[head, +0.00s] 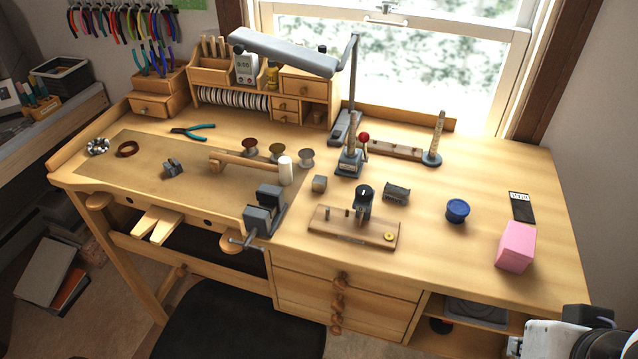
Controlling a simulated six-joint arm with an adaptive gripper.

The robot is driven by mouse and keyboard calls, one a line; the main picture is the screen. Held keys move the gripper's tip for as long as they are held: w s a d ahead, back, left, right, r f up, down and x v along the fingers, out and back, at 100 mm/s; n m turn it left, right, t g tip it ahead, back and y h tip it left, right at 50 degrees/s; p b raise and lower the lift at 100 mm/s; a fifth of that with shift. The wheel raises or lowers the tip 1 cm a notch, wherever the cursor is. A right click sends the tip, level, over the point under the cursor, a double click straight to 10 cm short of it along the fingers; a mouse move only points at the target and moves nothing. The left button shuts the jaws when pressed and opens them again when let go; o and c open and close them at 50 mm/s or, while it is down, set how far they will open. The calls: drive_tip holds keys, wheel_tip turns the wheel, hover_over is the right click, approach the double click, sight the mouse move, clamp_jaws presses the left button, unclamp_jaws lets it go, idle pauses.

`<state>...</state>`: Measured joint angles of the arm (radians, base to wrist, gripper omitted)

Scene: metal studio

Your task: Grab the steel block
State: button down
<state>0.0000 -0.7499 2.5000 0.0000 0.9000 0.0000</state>
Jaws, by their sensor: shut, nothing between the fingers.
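A small plain grey metal cube, which looks like the steel block (320,183), sits on the wooden workbench (500,170) near its middle. It stands right of the white-headed mallet and behind the bench vise. Its top and front faces show, and nothing grips it. A grooved grey block (396,193) lies farther right on the bench. Part of my arm shows at the bottom right corner, far from the cube. No fingertips of my gripper can be made out in this view.
The vise (265,212), mallet (285,171), wooden jig board (355,228) and lever tool (350,160) stand close around the cube. A blue round container (457,210) and a pink block (516,246) are on the right. A lamp (285,52) overhangs the back. The right rear benchtop is clear.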

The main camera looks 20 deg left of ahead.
drive_tip(key=c, duration=1.7)
unclamp_jaws()
